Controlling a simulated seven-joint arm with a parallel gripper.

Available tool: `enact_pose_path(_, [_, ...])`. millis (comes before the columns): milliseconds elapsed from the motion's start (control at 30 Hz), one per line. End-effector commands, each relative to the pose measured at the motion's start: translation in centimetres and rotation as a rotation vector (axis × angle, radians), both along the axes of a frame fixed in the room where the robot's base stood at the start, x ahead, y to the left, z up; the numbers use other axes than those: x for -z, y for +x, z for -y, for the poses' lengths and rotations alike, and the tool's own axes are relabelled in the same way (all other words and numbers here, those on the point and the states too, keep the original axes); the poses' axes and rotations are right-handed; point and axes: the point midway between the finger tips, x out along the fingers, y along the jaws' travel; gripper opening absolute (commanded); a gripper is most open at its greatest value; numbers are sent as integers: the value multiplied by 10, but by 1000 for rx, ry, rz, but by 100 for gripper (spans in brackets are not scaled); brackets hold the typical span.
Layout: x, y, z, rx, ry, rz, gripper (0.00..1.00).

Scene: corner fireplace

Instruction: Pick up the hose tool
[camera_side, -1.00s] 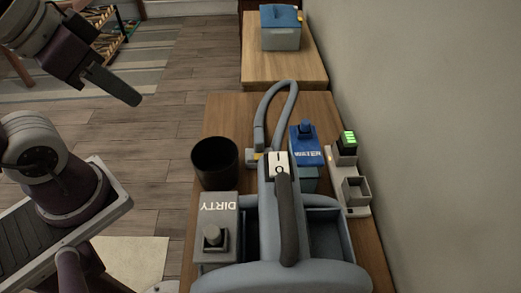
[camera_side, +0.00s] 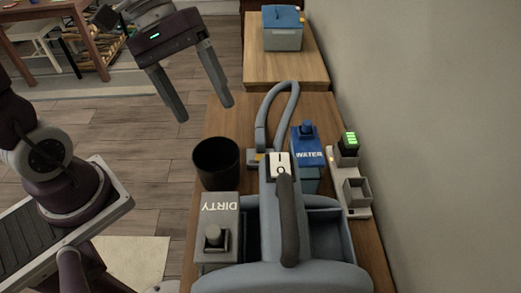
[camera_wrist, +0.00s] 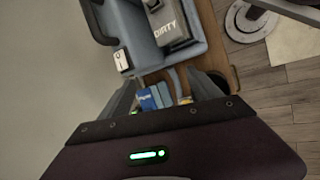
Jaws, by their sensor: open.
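The grey hose (camera_side: 291,100) loops up from the carpet-cleaner-like machine (camera_side: 270,225) on the wooden table. The hose tool (camera_side: 253,158), a grey head with a small yellow patch, sits at the hose's end, between the black cup and the blue WATER tank. My gripper (camera_side: 205,111) is open and empty, raised above and to the left of the hose in the side view, fingers pointing down. In the wrist view, the hose (camera_wrist: 175,78) and a yellow patch show between the fingers; the hose tool's lower part is hidden by my gripper body.
A black cup (camera_side: 215,162) stands left of the tool. The WATER tank (camera_side: 306,150) and a charger with a green-lit battery (camera_side: 348,143) stand to the right. The DIRTY tank (camera_side: 216,225) sits in front. A second table (camera_side: 285,68) holds a blue-lidded box (camera_side: 282,30). A wall bounds the right.

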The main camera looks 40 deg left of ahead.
Motion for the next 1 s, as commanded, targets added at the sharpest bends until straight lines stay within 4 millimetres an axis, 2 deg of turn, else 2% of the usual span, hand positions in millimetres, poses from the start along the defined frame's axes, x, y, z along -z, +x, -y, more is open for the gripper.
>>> enact_pose_path(100, [32,62,-9,-294,-288,-225,73])
enact_pose_path(167, [54,94,-23,-464,-435,-322,73])
enact_pose_path(200, [71,114,-36,-579,-526,-379,73])
enact_pose_path(333, [132,157,-81,-910,-760,-513,73])
enact_pose_path(400, [158,167,-100,-1039,-839,-556,73])
enact_pose_path(533, [187,173,-118,-1160,-907,-591,73])
enact_pose_path(833, [259,173,-118,-1174,-913,-597,73])
enact_pose_path(900, [271,173,-118,-1172,-912,-595,73])
enact_pose_path(1000, [272,180,-109,-1169,-910,-593,73])
